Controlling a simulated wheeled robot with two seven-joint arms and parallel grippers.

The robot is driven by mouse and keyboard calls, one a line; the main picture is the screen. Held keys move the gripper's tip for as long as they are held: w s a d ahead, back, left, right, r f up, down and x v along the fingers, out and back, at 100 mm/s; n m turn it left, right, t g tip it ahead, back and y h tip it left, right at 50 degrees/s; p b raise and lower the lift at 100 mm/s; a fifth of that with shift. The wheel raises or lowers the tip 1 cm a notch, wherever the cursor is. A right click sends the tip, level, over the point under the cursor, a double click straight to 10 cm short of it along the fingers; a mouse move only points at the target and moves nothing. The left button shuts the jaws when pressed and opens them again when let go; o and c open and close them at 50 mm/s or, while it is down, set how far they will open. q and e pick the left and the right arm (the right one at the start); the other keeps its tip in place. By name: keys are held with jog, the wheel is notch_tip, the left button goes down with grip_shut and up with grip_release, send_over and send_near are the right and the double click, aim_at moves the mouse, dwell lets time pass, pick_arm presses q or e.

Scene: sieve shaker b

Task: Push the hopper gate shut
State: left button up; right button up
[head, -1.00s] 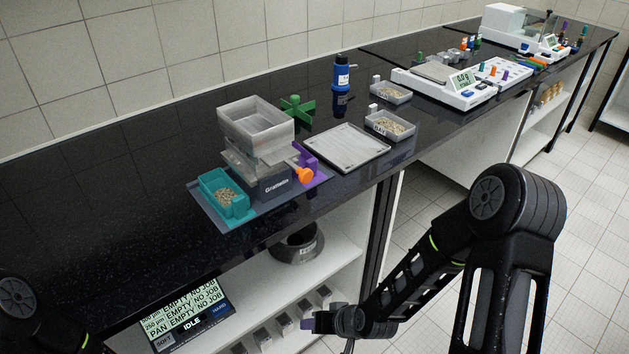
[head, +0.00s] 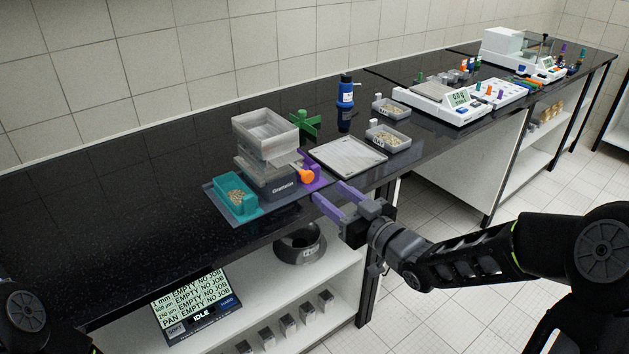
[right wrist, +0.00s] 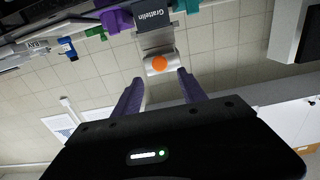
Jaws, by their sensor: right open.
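The hopper unit is a stack of translucent grey boxes (head: 266,132) above a dark base (head: 283,191) on a blue-grey mat. An orange knob (head: 307,176) sticks out from its right side beside a purple part (head: 317,170). In the right wrist view the knob (right wrist: 159,64) sits at the end of a grey metallic plate (right wrist: 156,42), which seems to be the gate. My right gripper (head: 331,194) is open and empty, just in front of the knob and apart from it. The knob appears between its purple fingers (right wrist: 160,79) in the wrist view. My left gripper is out of view.
A teal tray of grains (head: 236,195) is left of the hopper.

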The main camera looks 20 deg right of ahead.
aim_at(309, 177)
jog(key=p+x, duration=0.1)
jog(key=x, duration=0.6)
jog(key=shift+c, duration=0.2)
grip_shut()
jog(key=shift+w, duration=0.1)
dwell(1.1)
